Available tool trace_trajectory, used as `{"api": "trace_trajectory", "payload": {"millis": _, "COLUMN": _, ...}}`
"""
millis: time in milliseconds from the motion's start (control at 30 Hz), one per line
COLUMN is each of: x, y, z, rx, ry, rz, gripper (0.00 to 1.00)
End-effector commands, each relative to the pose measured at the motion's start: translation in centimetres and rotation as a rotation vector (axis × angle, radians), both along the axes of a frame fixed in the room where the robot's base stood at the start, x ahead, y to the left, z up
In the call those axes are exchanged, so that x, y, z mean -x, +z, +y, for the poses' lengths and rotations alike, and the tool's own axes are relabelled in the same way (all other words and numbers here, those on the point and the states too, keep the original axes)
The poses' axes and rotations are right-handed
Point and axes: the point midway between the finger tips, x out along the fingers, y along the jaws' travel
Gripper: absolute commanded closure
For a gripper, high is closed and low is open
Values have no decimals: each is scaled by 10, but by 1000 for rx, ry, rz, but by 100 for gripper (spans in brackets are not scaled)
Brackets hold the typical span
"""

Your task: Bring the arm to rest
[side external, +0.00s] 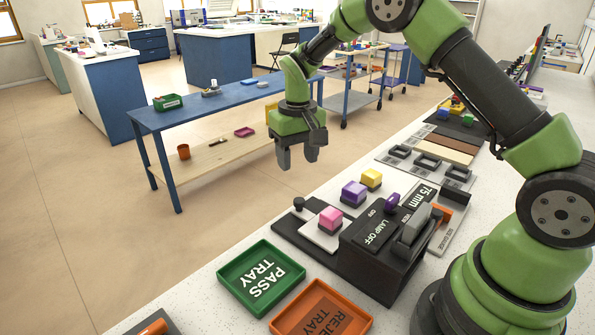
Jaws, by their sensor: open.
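My gripper (298,156) hangs from my green and black arm in the upper middle of the side external view, fingers pointing down. Its two grey fingers are apart with nothing between them. It appears in the air, clear of the bench things; in the picture it lies in front of the floor and the blue table (221,112) behind. How high it is above the bench I cannot tell.
The pale bench (217,318) holds a green pass tray (240,301), an orange reject tray (352,322), a black lamp box (372,274) and pink (330,216), purple (354,190) and yellow (371,178) blocks. Several dark holders (428,161) stand farther back.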

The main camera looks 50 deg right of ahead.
Motion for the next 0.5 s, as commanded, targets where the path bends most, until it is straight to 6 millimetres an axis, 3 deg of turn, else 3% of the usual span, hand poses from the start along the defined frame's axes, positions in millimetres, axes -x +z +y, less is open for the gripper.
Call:
{"api": "trace_trajectory", "payload": {"millis": 367, "x": 0, "y": 5, "z": 0, "rx": 0, "ry": -1, "rz": -2, "gripper": 48}}
{"api": "trace_trajectory", "payload": {"millis": 500, "x": 6, "y": 29, "z": 5, "rx": -7, "ry": -3, "rz": -40, "gripper": 48}}
